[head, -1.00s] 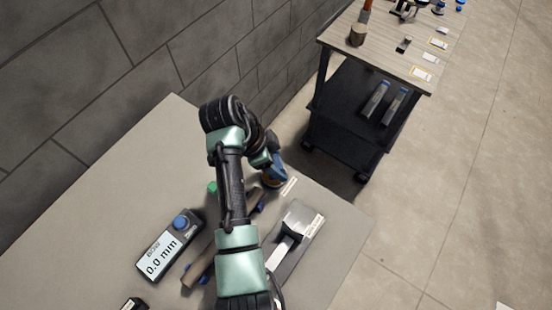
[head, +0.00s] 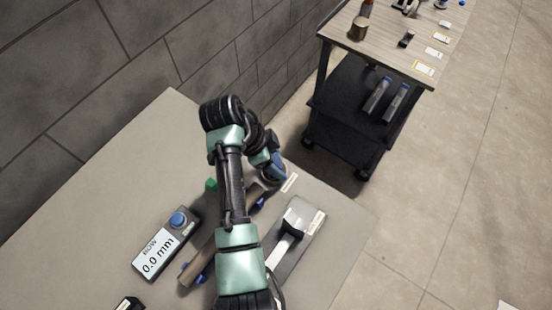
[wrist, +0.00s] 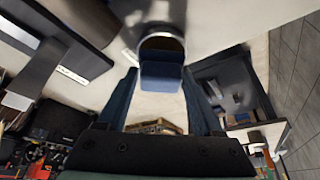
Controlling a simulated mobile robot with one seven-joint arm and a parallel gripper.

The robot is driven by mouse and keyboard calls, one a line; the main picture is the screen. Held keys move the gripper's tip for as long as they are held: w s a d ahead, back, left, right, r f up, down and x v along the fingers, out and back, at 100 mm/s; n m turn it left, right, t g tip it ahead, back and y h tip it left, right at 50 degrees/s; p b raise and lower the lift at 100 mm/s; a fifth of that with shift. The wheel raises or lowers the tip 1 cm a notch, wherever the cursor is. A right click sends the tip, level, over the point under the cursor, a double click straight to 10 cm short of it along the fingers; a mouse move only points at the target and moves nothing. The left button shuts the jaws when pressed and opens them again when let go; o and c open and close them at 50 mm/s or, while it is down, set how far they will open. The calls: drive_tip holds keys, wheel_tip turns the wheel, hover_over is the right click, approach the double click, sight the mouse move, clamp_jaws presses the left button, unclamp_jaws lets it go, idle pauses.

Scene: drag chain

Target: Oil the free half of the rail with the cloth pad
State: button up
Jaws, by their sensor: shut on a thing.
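My gripper (head: 274,172) is low over the far end of the table, partly hidden by my arm. In the wrist view its two fingers are shut on a blue block, which looks like the cloth pad (wrist: 162,76). A round metal-rimmed dish (wrist: 162,42) is just beyond the pad; I cannot tell whether they touch. To the right of my arm in the head view, a grey plate (head: 312,236) bears a pale strip that looks like the rail (head: 277,257), with a black block (head: 294,224) at its far end. My arm hides part of this area.
A display unit (head: 160,250) reading 0.0 mm and a brown bar (head: 195,268) with blue parts lie left of my arm. A small green thing (head: 211,185) is near the bar. A cart (head: 400,55) stands beyond the table. The table's left part is clear.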

sight(276, 161)
drive_tip(key=shift+f, duration=0.55)
idle(1.2)
drive_tip(key=shift+r, duration=0.1)
wheel_tip(276, 161, up, 7)
drive_tip(key=p, duration=0.6)
idle(0.8)
